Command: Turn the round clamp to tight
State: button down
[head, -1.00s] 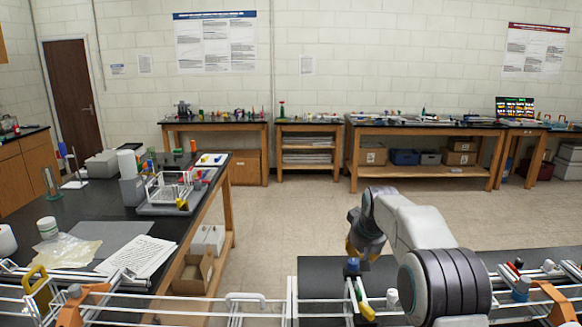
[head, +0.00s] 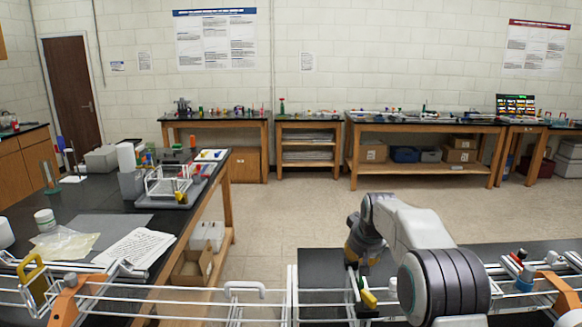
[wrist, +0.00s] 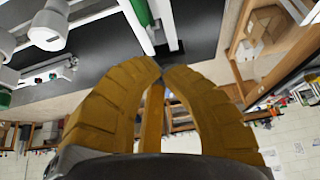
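My gripper (head: 357,262) has yellow fingers. In the head view it points down over the rail at the front of the right bench. In the wrist view its fingertips (wrist: 162,67) nearly meet, with no object clearly visible between them. I cannot pick out the round clamp for certain. A blue round knob on the rail, visible earlier, is now hidden at the gripper. A yellow piece (head: 368,299) sits just below the gripper. White round fittings (wrist: 47,27) show at the upper left in the wrist view, apart from the fingers.
The white rail frame (head: 180,293) runs along the front. Orange clamps stand on it at left (head: 66,300) and right (head: 562,294). The left bench (head: 95,205) holds papers and a wire rack (head: 170,183). Floor between the benches is clear.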

jog(key=shift+w+a+p, duration=0.1)
jog(key=shift+w+p, duration=0.45)
jog(key=shift+p, duration=0.25)
dwell(0.9)
jog(key=shift+a+f+p, duration=0.1)
jog(key=shift+a+p, duration=0.25)
jog(key=shift+p, duration=0.05)
dwell(0.8)
jog(key=shift+s+f+b, duration=0.1)
jog(key=shift+s+b, duration=0.15)
jog(key=shift+b, duration=0.05)
jog(key=shift+s, duration=0.2)
notch_tip(320, 180, up, 6)
jog(key=p, duration=0.4)
jog(key=shift+r+p, duration=0.25)
jog(key=shift+p, duration=0.05)
jog(key=c, duration=1.9)
grip_release()
jog(key=shift+w, duration=0.1)
jog(key=shift+c, duration=0.2)
jog(key=shift+s+d+r+b, duration=0.25)
jog(key=shift+d+r+b, duration=0.2)
jog(key=shift+b, duration=0.15)
grip_shut()
jog(key=shift+f+b, duration=2.85)
jog(key=shift+f, duration=0.65)
